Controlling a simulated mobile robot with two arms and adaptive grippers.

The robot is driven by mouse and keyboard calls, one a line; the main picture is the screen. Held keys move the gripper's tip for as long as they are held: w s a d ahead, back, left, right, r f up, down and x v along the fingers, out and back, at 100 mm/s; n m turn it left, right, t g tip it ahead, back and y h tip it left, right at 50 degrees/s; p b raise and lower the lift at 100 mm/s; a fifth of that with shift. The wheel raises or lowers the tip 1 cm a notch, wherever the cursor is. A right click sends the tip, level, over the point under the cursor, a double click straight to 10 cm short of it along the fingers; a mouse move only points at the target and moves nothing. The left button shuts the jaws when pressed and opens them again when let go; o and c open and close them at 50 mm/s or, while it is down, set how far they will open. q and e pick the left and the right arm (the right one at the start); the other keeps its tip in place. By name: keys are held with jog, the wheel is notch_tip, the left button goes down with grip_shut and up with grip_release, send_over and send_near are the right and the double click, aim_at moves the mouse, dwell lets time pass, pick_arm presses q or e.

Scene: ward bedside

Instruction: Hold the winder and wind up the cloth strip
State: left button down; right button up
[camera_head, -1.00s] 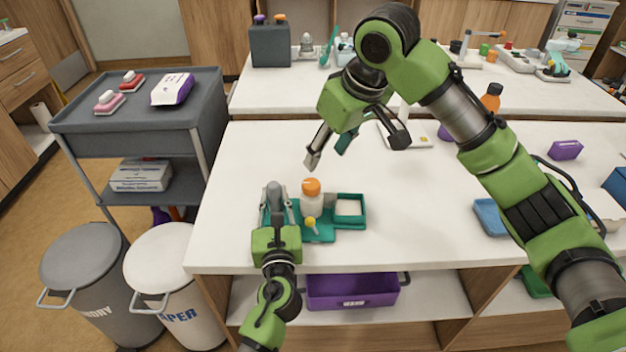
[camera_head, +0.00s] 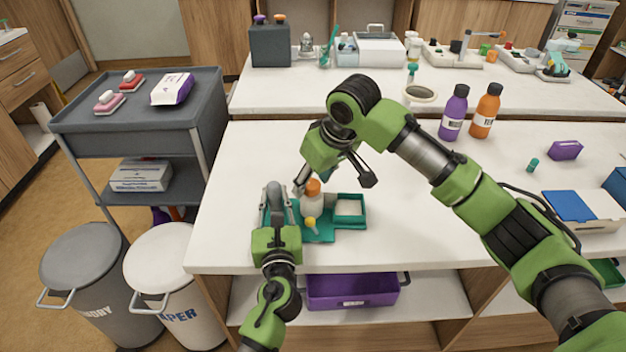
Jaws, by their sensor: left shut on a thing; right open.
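The teal winder (camera_head: 318,236) sits on the front of the white table, with a small yellow knob (camera_head: 310,223) at its front. A white upright piece with an orange top (camera_head: 312,203) stands at its middle. A teal-framed compartment (camera_head: 362,221) with a white inside is at its right; I cannot tell whether the white is the cloth strip. My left gripper (camera_head: 276,207) is shut on the winder's left side, its grip partly hidden by the gripper itself. My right gripper (camera_head: 334,183) is open and empty, above and behind the winder, one finger close to the orange top.
The white table (camera_head: 240,165) is clear to the left and behind. Purple (camera_head: 454,112) and orange (camera_head: 486,110) bottles stand at the back right. A blue-topped box (camera_head: 575,207) and purple block (camera_head: 565,150) lie right. A grey cart (camera_head: 135,140) stands left; a purple bin (camera_head: 350,292) is below.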

jog(key=c, duration=1.1)
jog(key=shift+m, duration=0.3)
jog(key=m, duration=0.2)
jog(key=m+h, duration=0.2)
jog(key=m, duration=0.1)
jog(key=shift+s+a+m+t, duration=0.1)
jog(key=shift+a+m+t, duration=0.2)
jog(key=shift+t, duration=0.1)
jog(key=m+h, duration=0.1)
jog(key=m, duration=0.2)
jog(key=shift+h, duration=0.3)
jog(key=shift+m+h, duration=0.6)
jog(key=shift+m, duration=1.1)
jog(key=o, duration=1.1)
